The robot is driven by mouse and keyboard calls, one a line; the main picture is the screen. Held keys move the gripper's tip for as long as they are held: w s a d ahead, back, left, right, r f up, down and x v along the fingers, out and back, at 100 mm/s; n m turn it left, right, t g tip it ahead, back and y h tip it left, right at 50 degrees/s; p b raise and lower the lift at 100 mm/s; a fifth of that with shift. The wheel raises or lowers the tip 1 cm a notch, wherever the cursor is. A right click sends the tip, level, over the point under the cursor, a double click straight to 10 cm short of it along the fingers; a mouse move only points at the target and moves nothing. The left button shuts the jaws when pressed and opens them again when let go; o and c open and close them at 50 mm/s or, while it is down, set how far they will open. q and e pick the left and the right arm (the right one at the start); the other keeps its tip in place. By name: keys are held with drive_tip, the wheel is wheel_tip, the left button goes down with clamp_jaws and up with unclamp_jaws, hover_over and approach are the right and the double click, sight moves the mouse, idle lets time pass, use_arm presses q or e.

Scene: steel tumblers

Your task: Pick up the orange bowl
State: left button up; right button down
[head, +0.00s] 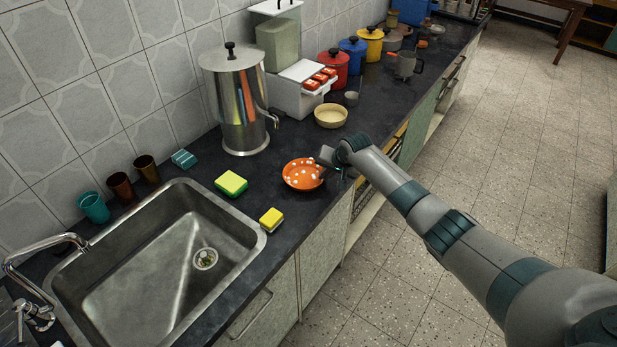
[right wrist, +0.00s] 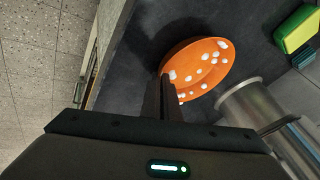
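The orange bowl (head: 301,174) with white spots is at the counter's front edge, right of the sink; I cannot tell whether it touches the counter. It also shows in the right wrist view (right wrist: 205,66). My right gripper (head: 323,171) reaches its right rim from the right. In the right wrist view the two fingers (right wrist: 167,88) are close together, with the bowl's rim at their tips, and look shut on it. The fingertips are partly hidden by the rim. My left gripper is not in view.
A steel urn (head: 236,100) stands behind the bowl and a cream bowl (head: 331,116) beyond it. Sponges (head: 231,183) (head: 271,219) lie to the left by the sink (head: 150,285). Several coloured pots line the far counter. The floor at the right is open.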

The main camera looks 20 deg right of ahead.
drive_tip(key=shift+r, duration=0.5)
drive_tip(key=r+b, duration=0.1)
drive_tip(key=d+r+b, duration=0.1)
drive_tip(key=r, duration=0.1)
drive_tip(key=shift+r, duration=0.15)
drive_tip(key=s+d+r+b, duration=0.3)
drive_tip(key=d+r, duration=0.3)
drive_tip(key=d, duration=0.4)
drive_tip(key=shift+s+r, duration=0.25)
drive_tip(key=shift+r, duration=0.15)
